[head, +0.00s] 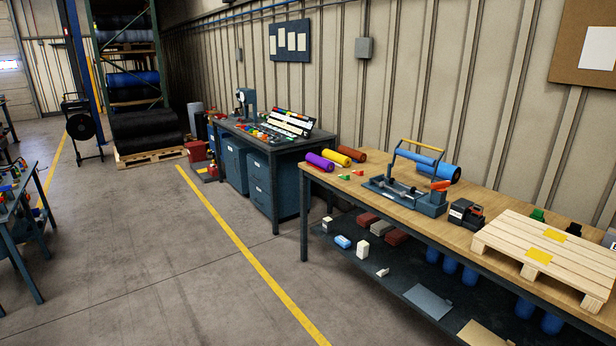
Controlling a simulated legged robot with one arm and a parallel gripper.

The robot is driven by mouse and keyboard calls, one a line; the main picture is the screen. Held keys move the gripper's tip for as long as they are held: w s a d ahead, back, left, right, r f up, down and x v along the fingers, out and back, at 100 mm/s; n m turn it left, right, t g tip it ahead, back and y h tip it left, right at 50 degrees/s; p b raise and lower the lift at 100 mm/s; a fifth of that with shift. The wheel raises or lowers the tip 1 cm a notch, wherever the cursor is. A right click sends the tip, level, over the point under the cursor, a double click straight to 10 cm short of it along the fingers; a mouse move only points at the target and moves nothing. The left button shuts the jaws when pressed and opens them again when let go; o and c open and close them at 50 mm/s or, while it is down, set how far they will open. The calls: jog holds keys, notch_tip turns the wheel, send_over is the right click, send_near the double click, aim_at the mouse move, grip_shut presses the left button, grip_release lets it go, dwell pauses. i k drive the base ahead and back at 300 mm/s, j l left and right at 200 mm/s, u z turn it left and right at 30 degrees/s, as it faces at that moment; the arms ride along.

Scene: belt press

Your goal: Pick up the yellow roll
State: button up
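The yellow roll (337,158) lies on its side on the far left end of the wooden-topped workbench (395,220). A purple roll (320,161) lies just left of it, nearer the bench's end. My gripper is not in view.
A press device with a yellow handle (408,143), a blue roll (440,169), a black boxy tool (466,214) and a wooden pallet (545,255) stand further right. A dark cabinet bench (258,180) stands behind. The floor (160,260) left of the workbench is clear.

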aim_at(345, 160)
jog(key=i, duration=1.1)
jog(key=i+u, duration=0.1)
jog(key=i, duration=1)
jog(key=i+l, duration=0.2)
jog(key=i, duration=0.85)
jog(key=i+l, duration=0.1)
jog(key=i, duration=1)
jog(key=i+u, duration=0.4)
